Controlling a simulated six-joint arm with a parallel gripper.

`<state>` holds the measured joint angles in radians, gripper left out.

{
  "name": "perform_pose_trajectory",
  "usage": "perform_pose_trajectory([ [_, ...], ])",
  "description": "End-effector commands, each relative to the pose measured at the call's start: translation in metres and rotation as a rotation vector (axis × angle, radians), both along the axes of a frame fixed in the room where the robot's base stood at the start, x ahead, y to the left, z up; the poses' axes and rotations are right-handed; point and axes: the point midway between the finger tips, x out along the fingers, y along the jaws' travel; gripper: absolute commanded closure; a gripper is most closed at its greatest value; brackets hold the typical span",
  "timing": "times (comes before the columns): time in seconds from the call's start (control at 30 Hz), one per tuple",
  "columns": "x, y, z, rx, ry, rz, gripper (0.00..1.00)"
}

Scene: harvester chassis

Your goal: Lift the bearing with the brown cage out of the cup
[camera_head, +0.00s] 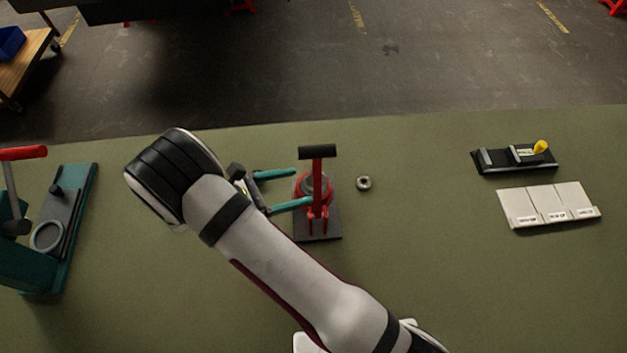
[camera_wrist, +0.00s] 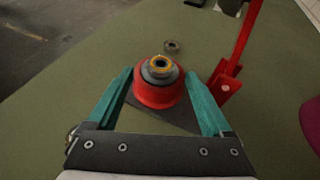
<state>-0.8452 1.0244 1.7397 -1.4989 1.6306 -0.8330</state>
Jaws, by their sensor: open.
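The bearing with the brown cage (camera_wrist: 160,65) sits in the top of the red cup (camera_wrist: 155,94), ringed by grey metal, in the wrist view. In the head view the cup (camera_head: 301,189) stands on a dark base plate, and a red upright lever with a black crossbar (camera_head: 318,152) partly hides it and the bearing. My gripper (camera_head: 302,187) is open, its two teal fingers reaching in from the left toward the cup. In the wrist view the fingers of my gripper (camera_wrist: 159,75) lie on either side of the cup, with gaps, holding nothing.
A second small bearing (camera_head: 364,183) lies loose on the green table, right of the cup. A teal press with a red handle (camera_head: 62,215) stands at the left. A black fixture with a yellow part (camera_head: 515,159) and white labelled plates (camera_head: 549,205) are at the right. The table between is clear.

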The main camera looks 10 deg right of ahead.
Motion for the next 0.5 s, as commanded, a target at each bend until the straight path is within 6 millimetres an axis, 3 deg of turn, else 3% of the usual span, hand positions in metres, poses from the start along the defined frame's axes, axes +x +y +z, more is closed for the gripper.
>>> perform_pose_trajectory([
  [0.13, 0.007, -0.022, -0.009, -0.001, 0.002, -0.002, 0.16],
  [0.37, 0.009, -0.025, -0.010, 0.001, 0.001, 0.000, 0.16],
  [0.5, 0.009, -0.025, -0.010, 0.001, 0.000, 0.000, 0.37],
])
